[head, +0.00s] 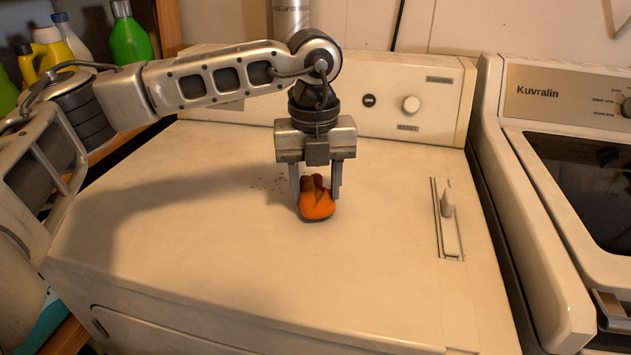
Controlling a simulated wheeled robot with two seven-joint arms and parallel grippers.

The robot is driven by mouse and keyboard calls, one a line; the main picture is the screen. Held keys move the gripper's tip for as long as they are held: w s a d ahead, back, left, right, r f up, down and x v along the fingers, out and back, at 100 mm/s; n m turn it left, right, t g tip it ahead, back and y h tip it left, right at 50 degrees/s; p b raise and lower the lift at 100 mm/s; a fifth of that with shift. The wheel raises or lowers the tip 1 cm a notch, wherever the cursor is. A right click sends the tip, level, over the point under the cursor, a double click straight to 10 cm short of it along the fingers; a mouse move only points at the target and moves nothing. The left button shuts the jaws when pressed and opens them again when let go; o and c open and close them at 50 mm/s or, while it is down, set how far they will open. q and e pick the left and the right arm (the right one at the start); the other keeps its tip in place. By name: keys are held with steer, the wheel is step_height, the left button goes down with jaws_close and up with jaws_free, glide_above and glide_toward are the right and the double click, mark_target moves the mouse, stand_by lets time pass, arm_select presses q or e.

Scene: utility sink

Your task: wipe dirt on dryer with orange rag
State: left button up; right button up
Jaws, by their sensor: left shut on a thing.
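The dryer (390,270) is a cream-coloured machine that fills the middle of the head view, with its flat top facing up. A patch of small dark dirt specks (268,184) lies on its top, just left of my left gripper. My left gripper (318,192) points down over the dryer top and is shut on the crumpled orange rag (318,206). The rag is at or very near the surface; I cannot tell whether it touches. Any dirt under or behind the rag is hidden. My right gripper is not in view.
The dryer's back panel (440,100) with a knob rises behind the gripper. A raised lint-filter handle (448,204) sits on the right of the top. A second machine (550,190) stands to the right. Bottles, one green (130,42), stand on a shelf at the upper left.

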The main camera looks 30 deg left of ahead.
arm_select(q)
steer(key=shift+f+b, duration=0.4)
steer(key=shift+f, duration=0.2)
